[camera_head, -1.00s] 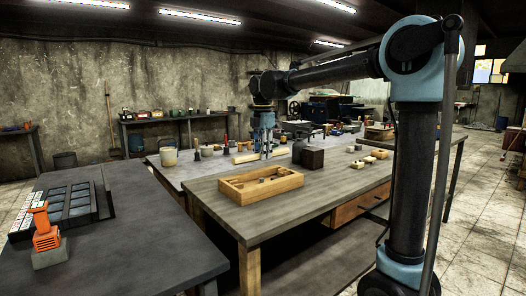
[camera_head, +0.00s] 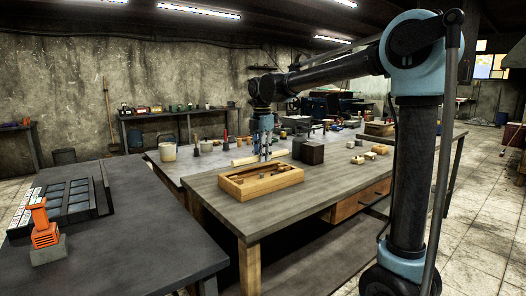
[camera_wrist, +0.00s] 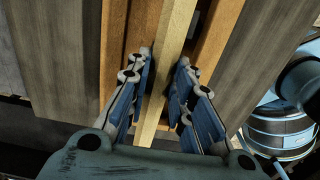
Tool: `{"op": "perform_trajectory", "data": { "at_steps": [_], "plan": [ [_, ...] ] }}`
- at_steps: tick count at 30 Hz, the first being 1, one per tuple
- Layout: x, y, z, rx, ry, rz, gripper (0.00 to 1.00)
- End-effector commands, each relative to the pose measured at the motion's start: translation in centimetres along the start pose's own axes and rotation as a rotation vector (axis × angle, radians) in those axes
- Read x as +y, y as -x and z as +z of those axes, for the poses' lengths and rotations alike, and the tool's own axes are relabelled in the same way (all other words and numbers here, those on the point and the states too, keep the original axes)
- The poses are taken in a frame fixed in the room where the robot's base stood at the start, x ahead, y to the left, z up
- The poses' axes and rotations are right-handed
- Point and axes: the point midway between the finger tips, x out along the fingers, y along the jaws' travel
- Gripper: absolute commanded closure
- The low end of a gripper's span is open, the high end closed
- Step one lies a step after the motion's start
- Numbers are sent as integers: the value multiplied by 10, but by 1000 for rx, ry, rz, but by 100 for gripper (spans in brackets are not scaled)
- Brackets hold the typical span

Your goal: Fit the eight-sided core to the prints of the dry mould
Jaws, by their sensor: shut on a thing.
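The core, a long pale wooden bar (camera_head: 245,160), is held crosswise by my gripper (camera_head: 265,158) above the far side of an open wooden box, the mould (camera_head: 268,189). In the wrist view the bar (camera_wrist: 172,45) runs lengthwise between the blue fingers of my gripper (camera_wrist: 166,75). The mould's orange-brown wood (camera_wrist: 210,45) shows below it on both sides. In the head view the mould has an open top with small shapes inside, too small to make out. The bar seems apart from the mould, but its exact height cannot be told.
The grey workbench (camera_head: 300,205) is clear in front of the mould. A dark block (camera_head: 312,153) stands behind it to the right, with small light blocks (camera_head: 369,156) farther right. Another bench (camera_head: 130,255) at left holds an orange tool (camera_head: 43,230).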

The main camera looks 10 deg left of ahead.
Motion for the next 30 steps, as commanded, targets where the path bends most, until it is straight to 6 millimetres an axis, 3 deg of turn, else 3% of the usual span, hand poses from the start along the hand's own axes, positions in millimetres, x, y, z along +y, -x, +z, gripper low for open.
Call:
{"op": "perform_trajectory", "data": {
  "at_steps": [12,30],
  "plan": [
    [0,-27,0,0,0,0,100],
    [0,-31,1,0,-1,0,100]
  ]
}}
